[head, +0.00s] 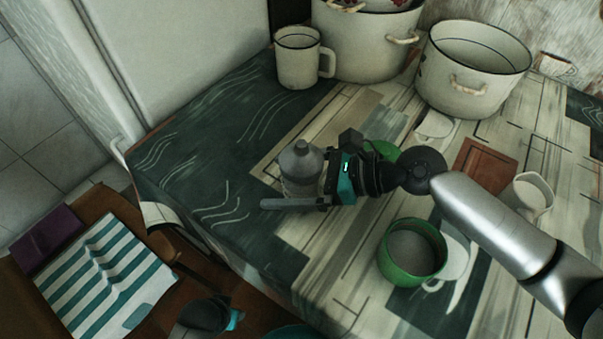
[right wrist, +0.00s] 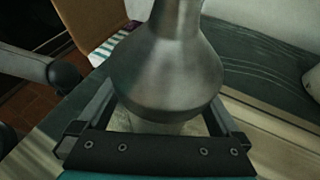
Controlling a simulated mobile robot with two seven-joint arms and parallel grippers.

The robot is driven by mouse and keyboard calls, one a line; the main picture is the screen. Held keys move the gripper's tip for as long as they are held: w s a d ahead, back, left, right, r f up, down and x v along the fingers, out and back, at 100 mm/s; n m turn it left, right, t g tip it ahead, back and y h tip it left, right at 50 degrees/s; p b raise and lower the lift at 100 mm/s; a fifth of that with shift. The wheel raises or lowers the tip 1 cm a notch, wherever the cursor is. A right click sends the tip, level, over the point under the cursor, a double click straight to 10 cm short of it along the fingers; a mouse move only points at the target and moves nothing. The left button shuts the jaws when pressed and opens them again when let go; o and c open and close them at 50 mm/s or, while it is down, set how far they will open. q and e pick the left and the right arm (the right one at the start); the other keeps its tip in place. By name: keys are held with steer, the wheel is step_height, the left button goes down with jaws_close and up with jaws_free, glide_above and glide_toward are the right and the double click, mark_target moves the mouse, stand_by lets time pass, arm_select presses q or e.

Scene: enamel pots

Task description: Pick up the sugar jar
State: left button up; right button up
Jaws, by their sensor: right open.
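The sugar jar (head: 300,165), a clear-sided jar with a grey metal lid tapering to a neck, stands upright on the table near its left edge. In the right wrist view its lid (right wrist: 168,75) fills the middle. My right gripper (head: 289,186) is open, with its fingers on either side of the jar; the far finger is mostly hidden behind the jar in the head view. The right wrist view shows the jar between both fingers (right wrist: 165,125). A dark and teal part, apparently my left gripper (head: 208,316), shows low in the head view; its jaws are unclear.
A white mug (head: 298,62) and two large enamel pots (head: 365,50) (head: 470,75) stand at the back. A chair with a striped cloth (head: 105,275) is beside the table. The table's left end is clear.

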steer(key=shift+r, duration=0.1)
jaws_close()
stand_by(0.6)
